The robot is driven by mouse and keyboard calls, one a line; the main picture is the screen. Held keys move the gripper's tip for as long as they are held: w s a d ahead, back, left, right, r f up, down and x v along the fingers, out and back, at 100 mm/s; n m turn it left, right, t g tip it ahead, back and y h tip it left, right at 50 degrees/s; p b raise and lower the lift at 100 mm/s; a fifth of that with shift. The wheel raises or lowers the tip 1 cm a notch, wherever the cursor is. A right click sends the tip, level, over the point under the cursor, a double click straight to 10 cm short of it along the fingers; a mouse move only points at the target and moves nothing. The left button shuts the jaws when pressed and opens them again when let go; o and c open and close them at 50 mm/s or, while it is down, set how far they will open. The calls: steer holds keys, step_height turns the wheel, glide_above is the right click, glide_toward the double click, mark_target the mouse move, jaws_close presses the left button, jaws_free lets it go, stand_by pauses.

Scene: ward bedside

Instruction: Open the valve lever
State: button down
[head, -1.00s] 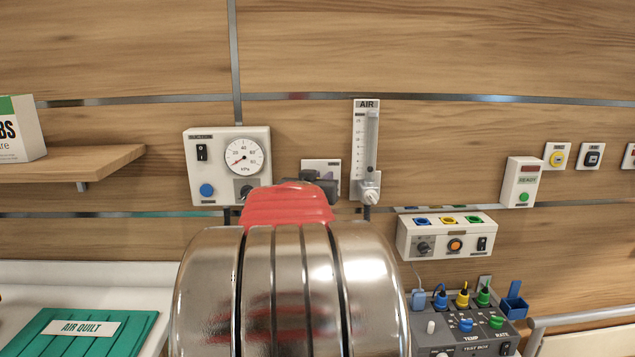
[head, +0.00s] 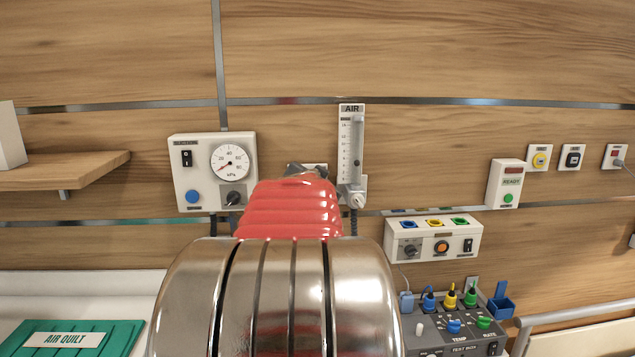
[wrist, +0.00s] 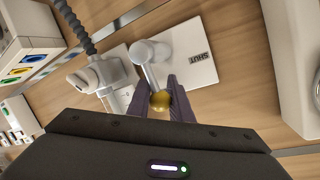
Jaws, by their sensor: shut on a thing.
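The valve lever (wrist: 150,72) shows in the wrist view as a pale grey arm with a round hub and a brass-coloured ball at its end. It stands over a white wall plate (wrist: 201,58) marked SHUT. My gripper (wrist: 161,98) is shut on the lever at the ball, with one dark finger on each side. In the head view my red and chrome arm covers the lever and nearly all of the plate.
The AIR flowmeter (head: 351,150) is just right of the valve. The suction box (head: 190,172) with its gauge is to the left.

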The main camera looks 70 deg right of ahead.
steer(key=shift+f, duration=0.4)
steer(key=c, duration=1.9)
jaws_free()
steer(key=o, duration=0.3)
steer(key=shift+r, duration=0.25)
steer(key=shift+a, duration=0.1)
steer(key=shift+v, duration=6.8)
steer(key=shift+s, duration=0.15)
